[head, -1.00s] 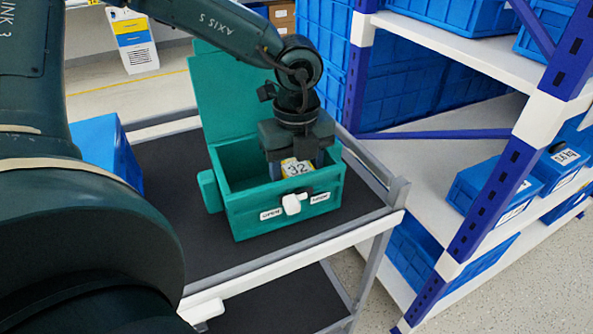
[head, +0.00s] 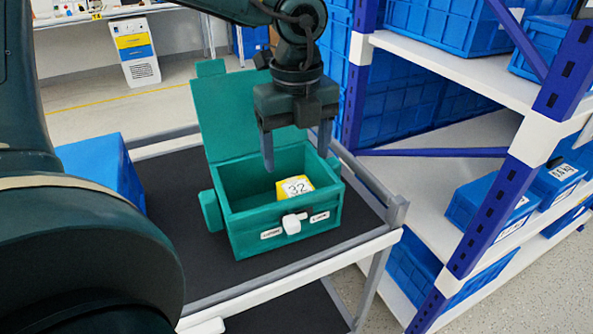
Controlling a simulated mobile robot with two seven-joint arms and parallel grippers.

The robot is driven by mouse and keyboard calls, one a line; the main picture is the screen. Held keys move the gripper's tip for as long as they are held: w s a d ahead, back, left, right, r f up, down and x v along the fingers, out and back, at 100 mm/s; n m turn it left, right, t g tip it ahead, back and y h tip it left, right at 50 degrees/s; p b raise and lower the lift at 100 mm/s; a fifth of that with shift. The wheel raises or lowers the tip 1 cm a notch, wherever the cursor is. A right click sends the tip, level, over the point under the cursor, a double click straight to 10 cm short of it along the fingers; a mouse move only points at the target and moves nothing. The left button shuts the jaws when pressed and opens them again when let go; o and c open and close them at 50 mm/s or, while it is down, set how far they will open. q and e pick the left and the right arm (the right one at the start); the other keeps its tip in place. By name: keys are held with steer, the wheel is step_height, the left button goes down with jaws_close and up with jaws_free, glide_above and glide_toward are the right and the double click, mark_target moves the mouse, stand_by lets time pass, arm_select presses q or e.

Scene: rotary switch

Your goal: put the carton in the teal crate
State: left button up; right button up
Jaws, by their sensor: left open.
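The teal crate (head: 240,228) stands on the dark top of a cart, its lid raised at the back. A white rotary switch (head: 292,223) sits on its front wall between two small labels. The carton (head: 295,187), yellow and white and marked 32, is inside the crate, toward its right front; its lower part is hidden by the front wall. My left gripper (head: 297,158) is above the crate, pointing down, with its fingers apart and nothing between them. It is clear of the carton. My right gripper is not in view.
The cart top (head: 165,240) has metal side rails and bare room around the crate. A blue bin (head: 104,172) stands at its left. A shelf rack with blue posts (head: 495,195) and blue bins stands close on the right.

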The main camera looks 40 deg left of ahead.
arm_select(q)
steer(key=shift+r, duration=1.6)
